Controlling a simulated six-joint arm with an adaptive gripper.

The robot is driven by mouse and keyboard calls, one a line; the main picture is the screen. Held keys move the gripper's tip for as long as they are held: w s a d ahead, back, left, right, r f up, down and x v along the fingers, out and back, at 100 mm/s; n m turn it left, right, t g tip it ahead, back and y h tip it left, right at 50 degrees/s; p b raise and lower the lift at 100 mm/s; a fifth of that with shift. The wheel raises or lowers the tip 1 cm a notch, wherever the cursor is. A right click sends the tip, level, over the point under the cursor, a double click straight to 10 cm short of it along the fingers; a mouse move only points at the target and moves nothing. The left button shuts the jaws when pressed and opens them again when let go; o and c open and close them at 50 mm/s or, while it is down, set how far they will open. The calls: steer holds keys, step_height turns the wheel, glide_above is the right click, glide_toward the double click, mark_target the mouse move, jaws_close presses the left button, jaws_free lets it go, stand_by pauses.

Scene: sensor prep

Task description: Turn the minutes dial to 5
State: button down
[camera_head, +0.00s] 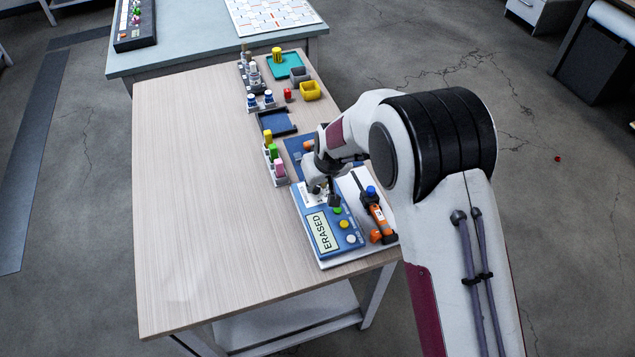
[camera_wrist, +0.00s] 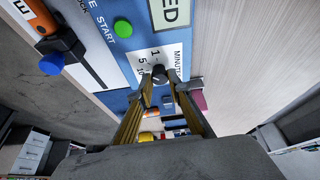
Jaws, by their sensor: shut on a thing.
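The minutes dial (camera_wrist: 159,71) is a small dark knob on a white panel marked MINUTES, with 1, 5 and 10 beside it. My gripper (camera_wrist: 158,80) is shut on the dial, its two fingertips on either side of the knob. I cannot tell which number the dial points to. In the head view my gripper (camera_head: 331,196) is over the upper part of the blue device (camera_head: 312,242) and hides the dial. The device's display (camera_head: 322,232) reads ERASED.
A green START button (camera_wrist: 123,27) sits close to the dial. An orange-and-black tool with a blue knob (camera_head: 371,191) stands right of the device. Bottles, small trays and a yellow bin (camera_head: 310,91) line the table's far right. The table's left side (camera_head: 200,200) is clear.

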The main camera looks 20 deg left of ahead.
steer(key=shift+m, duration=0.3)
stand_by(0.4)
steer(key=c, duration=1.9)
jaws_free()
steer(key=shift+r, duration=0.15)
steer(key=shift+v, duration=5.9)
